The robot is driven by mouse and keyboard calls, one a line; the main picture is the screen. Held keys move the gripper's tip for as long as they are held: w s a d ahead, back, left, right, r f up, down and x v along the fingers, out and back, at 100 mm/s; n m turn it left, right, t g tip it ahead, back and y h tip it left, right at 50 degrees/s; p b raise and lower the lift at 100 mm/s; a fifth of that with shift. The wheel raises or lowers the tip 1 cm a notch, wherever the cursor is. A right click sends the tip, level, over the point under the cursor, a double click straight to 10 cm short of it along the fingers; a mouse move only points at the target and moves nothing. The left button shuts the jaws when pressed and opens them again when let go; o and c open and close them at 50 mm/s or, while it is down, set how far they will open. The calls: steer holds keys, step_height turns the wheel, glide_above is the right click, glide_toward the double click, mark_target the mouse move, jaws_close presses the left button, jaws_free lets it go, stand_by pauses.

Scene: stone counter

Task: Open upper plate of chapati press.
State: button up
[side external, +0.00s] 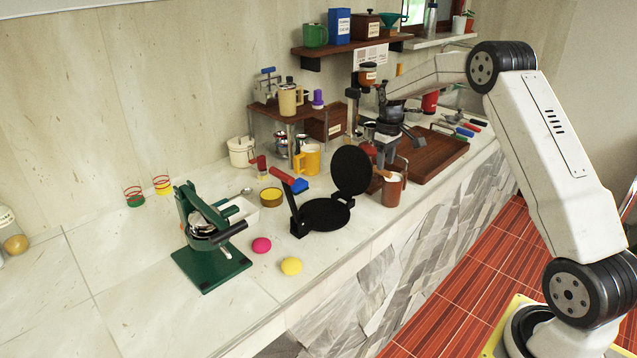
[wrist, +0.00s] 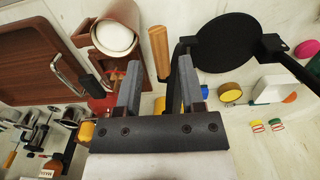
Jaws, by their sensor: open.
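The black chapati press stands open on the counter in the side view. Its round lower plate (side external: 325,213) lies flat, and its upper plate (side external: 350,170) is raised and tilted up behind it. In the wrist view a black disc (wrist: 228,42), seemingly the lower plate, lies at upper right. The press's wooden handle (wrist: 158,52) shows ahead of the gap between my fingers. A dark edge by the right finger may be the upper plate edge-on. My gripper (side external: 390,158) is open, right of the upper plate; it fills the lower middle of the wrist view (wrist: 158,85).
A brown mug (side external: 391,190) stands close below my gripper. A wooden tray (side external: 430,155) lies behind. A yellow mug (side external: 308,160), green press (side external: 212,240), pink ball (side external: 261,245) and yellow ball (side external: 291,266) stand around. The counter's front left is clear.

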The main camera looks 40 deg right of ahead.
steer(key=shift+r, duration=1.2)
steer(key=s+a+t, duration=0.1)
steer(key=s+a, duration=0.3)
steer(key=a, duration=0.5)
steer(key=s+a, duration=0.3)
steer(key=a, duration=0.5)
steer(key=s+a+f, duration=0.1)
steer(key=s+a, duration=0.4)
steer(key=s, duration=0.2)
steer(key=s+a+f+t, duration=0.1)
steer(key=s+a+f, duration=0.1)
steer(key=s+a, duration=0.2)
steer(key=s, duration=0.3)
steer(key=shift+s+a+f+t, duration=0.2)
steer(key=shift+a+t, duration=0.1)
steer(key=shift+a, duration=0.1)
